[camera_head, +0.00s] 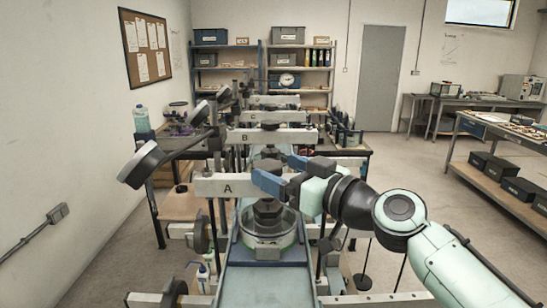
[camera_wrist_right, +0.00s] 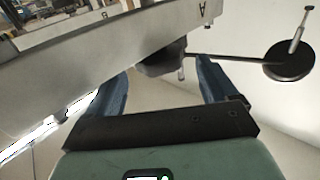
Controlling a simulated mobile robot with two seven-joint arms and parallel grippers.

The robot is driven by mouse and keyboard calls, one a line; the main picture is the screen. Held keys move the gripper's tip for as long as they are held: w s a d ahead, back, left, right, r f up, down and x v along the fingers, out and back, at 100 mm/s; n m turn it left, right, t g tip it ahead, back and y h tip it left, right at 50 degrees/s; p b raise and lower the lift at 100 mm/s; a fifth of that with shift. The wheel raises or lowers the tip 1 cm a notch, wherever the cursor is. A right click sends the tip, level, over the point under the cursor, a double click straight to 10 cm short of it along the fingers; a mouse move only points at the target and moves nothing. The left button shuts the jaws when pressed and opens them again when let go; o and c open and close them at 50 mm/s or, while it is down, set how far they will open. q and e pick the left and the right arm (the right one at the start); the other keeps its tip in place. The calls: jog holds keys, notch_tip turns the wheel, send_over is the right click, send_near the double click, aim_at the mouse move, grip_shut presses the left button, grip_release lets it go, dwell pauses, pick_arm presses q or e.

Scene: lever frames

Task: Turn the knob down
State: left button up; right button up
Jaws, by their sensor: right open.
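The nearest lever frame has a pale beam marked A (camera_head: 214,186). The rod runs from there to the black knob (camera_wrist_right: 285,64) at the right. My left gripper is not in view.
Below beam A a round pot with a dark weight (camera_head: 266,228) stands on a blue-grey bench. More lever frames, marked B (camera_head: 244,138) and C, stand in line behind.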

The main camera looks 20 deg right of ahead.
jog(key=shift+p+x, duration=0.45)
jog(key=shift+x, duration=0.85)
